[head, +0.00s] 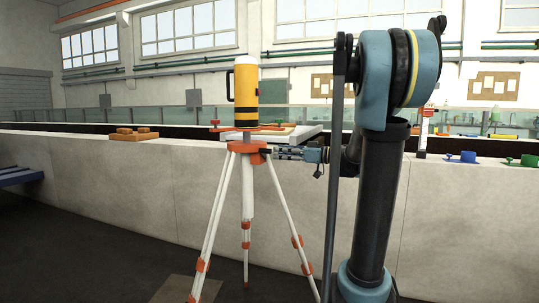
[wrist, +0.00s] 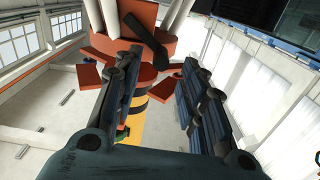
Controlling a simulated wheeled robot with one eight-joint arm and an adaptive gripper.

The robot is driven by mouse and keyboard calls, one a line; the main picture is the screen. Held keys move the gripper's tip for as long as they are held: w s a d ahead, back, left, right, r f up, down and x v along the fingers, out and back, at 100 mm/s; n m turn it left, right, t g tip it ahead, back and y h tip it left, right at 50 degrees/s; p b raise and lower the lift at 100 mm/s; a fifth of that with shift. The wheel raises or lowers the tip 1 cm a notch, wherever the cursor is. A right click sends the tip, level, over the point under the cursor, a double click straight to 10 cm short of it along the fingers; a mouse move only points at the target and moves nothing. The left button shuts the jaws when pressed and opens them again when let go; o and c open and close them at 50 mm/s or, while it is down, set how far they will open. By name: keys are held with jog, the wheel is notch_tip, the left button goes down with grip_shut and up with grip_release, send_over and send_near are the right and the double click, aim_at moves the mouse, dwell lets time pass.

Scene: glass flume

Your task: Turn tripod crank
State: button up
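The tripod (head: 247,180) stands in front of the long pale wall, with white legs and an orange head. A yellow and black instrument (head: 245,95) sits on top of it. The black crank (head: 266,151) is on the right side of the orange head. In the wrist view the crank (wrist: 147,38) is a dark bent arm against the orange head. My gripper (head: 281,153) reaches in from the right, level with the crank. In the wrist view my gripper (wrist: 162,65) has its fingers apart, with the crank's end near the gap between their tips. Contact cannot be told.
Orange blocks on a board (head: 134,133) lie on the wall top at left. A blue cup (head: 468,157) and a green one (head: 502,161) stand on the wall top at right. A blue bench (head: 20,176) is at far left.

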aim_at(269, 151)
jog(key=shift+x, duration=2.8)
jog(key=shift+c, duration=0.3)
grip_shut()
